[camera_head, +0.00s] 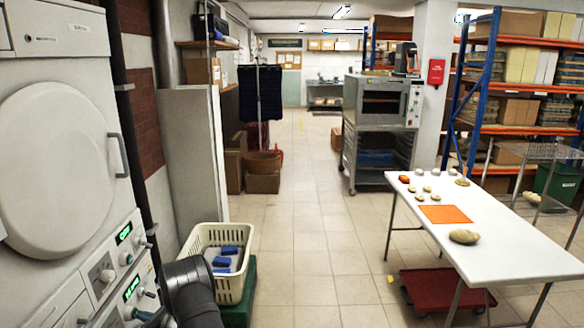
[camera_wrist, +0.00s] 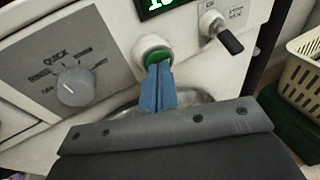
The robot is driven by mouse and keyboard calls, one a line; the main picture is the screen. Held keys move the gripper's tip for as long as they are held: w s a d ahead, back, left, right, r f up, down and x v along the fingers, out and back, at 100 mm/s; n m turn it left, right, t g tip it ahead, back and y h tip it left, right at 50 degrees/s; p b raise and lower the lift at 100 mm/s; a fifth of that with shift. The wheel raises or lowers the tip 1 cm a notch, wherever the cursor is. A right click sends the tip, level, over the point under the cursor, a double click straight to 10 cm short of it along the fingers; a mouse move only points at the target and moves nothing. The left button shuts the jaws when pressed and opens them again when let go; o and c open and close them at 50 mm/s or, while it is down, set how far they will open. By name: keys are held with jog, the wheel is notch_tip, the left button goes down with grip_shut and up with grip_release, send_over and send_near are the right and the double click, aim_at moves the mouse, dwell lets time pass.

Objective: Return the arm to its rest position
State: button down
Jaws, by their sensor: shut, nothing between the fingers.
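My gripper (camera_wrist: 159,68) shows in the wrist view with its two blue fingers shut together and nothing between them. The fingertips are at a green round button (camera_wrist: 156,56) on a white machine's front panel; I cannot tell whether they press it or only sit just in front of it. The fingers cover the lower part of the button. In the head view, a dark part of my arm (camera_head: 192,290) reaches in at the bottom left, close to the white machine (camera_head: 65,165).
Around the button are a dial (camera_wrist: 76,87), a lit display (camera_wrist: 160,5) and a black-handled lever (camera_wrist: 226,36). A cream basket (camera_head: 197,240) with blue items stands right of my arm. A white table (camera_head: 500,248) is at the right. The middle floor is clear.

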jog(key=r+v, duration=0.1)
jog(key=v, duration=2.8)
jog(key=shift+w+d, duration=0.15)
jog(key=shift+d, duration=0.05)
jog(key=shift+w+a+r, duration=0.1)
dwell(1.1)
jog(key=f+x, duration=0.1)
jog(key=x, duration=2)
jog(key=shift+a, duration=0.2)
jog(key=shift+f, duration=0.15)
